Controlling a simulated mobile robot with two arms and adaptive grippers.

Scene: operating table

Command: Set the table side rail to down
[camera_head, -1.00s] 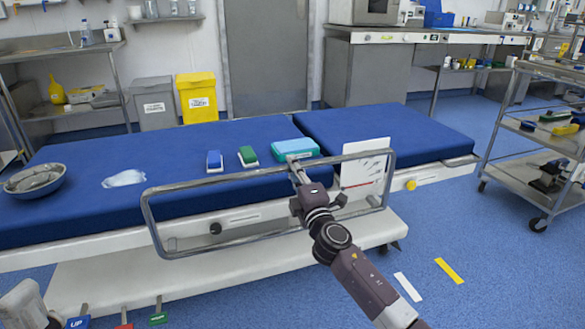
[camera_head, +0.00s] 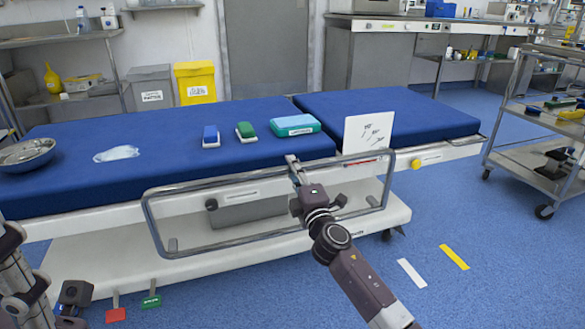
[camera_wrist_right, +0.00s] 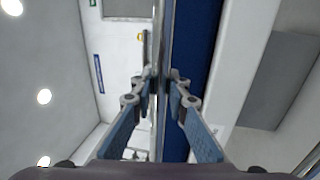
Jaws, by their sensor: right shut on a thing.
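The table side rail (camera_head: 220,180) is a grey metal loop along the near side of the blue-padded operating table (camera_head: 90,180). Its top bar runs at about the level of the pad's front edge, with the loop hanging below. My right gripper (camera_head: 293,160) is shut on the top bar, right of its middle. In the right wrist view the fingers (camera_wrist_right: 160,78) close around the bar (camera_wrist_right: 158,45), beside the blue pad. Part of my left arm shows at the lower left edge, but its fingers are not clear.
A white card (camera_head: 368,137) stands behind the rail's right end. Red (camera_head: 115,315) and green (camera_head: 151,301) pedals are low left. A trolley (camera_head: 540,165) stands right; floor between is clear.

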